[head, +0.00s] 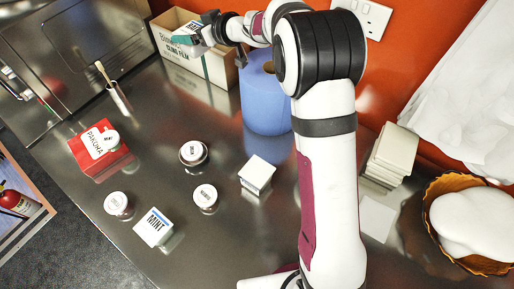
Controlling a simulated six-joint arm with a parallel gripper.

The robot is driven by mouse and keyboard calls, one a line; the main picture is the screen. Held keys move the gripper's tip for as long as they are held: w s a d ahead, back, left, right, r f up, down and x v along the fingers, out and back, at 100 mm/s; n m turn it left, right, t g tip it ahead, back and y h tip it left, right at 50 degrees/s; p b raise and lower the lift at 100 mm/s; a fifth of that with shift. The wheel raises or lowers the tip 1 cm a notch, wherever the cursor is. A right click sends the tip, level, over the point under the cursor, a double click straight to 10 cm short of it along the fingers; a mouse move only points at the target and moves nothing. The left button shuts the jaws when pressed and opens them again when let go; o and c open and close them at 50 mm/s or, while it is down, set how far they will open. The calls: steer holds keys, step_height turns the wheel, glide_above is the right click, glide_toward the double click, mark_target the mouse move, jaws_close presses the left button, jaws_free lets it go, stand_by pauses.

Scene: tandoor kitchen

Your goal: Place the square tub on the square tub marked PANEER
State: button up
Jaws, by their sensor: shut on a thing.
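My gripper (212,30) is at the top of the head view, raised over the cling film carton. It is shut on a small square tub (187,35) with a pale lid and dark lettering too small to read. A white square tub (257,174) stands on the steel counter right of centre; I cannot read a mark on it. Another square tub (154,227), with a lid marked MINT, stands at the front left. I cannot make out the word PANEER on any tub.
Several round lidded tubs, such as one (205,197), stand on the counter (150,180). A red PAKORA box (99,150) is left. A blue container (264,100) and cling film carton (212,65) stand behind. A pale stack (392,152) and basket (440,190) are right.

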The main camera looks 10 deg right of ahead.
steer(key=s+d, duration=0.3)
steer(key=d, duration=0.2)
steer(key=s+d+n+g+y, duration=0.1)
steer(key=s+d, duration=0.3)
steer(key=d, duration=0.1)
steer(key=s+d+n, duration=0.1)
steer(key=s+d, duration=0.3)
steer(key=d, duration=0.1)
steer(key=shift+s+d+f+g+y, duration=0.2)
steer(key=shift+d+f+g+y, duration=0.1)
steer(key=shift+g, duration=0.1)
steer(key=s+d+n+g+y, duration=0.1)
steer(key=s+d+n, duration=0.15)
steer(key=s, duration=0.85)
steer(key=s+d+n+g+y, duration=0.15)
steer(key=s+d, duration=0.25)
steer(key=s, duration=0.7)
steer(key=m, duration=0.1)
glide_above(257, 171)
steer(key=shift+g+h, duration=0.35)
steer(key=shift+f, duration=7.75)
steer(key=shift+f, duration=0.1)
